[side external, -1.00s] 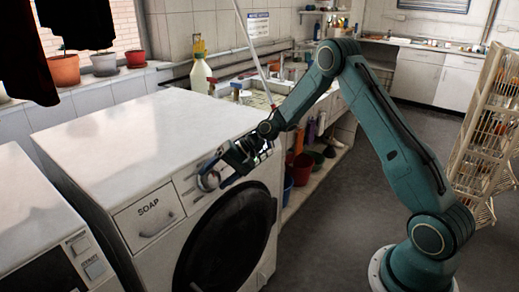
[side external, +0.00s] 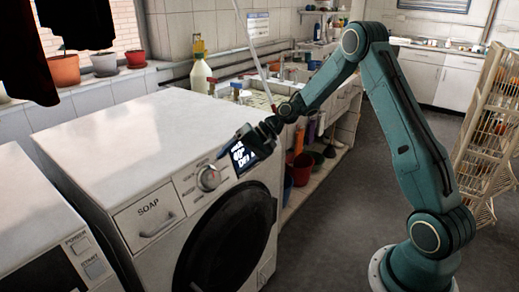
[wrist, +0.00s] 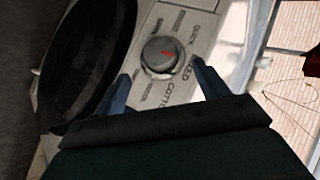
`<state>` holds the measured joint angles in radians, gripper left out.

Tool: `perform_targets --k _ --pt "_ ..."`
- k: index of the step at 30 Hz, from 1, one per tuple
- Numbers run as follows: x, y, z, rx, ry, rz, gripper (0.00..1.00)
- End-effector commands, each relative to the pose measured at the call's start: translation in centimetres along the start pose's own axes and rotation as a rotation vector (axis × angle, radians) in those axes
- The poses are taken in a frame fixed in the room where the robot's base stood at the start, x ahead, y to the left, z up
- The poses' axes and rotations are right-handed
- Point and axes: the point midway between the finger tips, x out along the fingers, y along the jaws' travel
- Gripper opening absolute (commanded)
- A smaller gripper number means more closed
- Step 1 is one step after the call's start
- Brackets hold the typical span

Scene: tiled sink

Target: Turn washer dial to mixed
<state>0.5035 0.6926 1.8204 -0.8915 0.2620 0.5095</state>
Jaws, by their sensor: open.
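The washer dial (side external: 208,177) is a round silver knob on the front panel of the white washing machine (side external: 140,130), between the SOAP drawer (side external: 148,215) and a lit display (side external: 243,157).
The dark round door (side external: 228,240) lies below the panel. A second machine (side external: 45,235) stands at the left. A sink (side external: 262,97) with bottles is behind my gripper, and buckets (side external: 302,168) stand below it.

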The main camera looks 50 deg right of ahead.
Motion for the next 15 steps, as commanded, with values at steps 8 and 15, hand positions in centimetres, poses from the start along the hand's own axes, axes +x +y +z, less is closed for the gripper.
perform_targets --k 8,15 --pt "-4.5 0.0 0.0 0.001 0.002 0.0 0.73" --pt "-6.3 0.0 0.0 0.001 0.0 0.0 0.73"
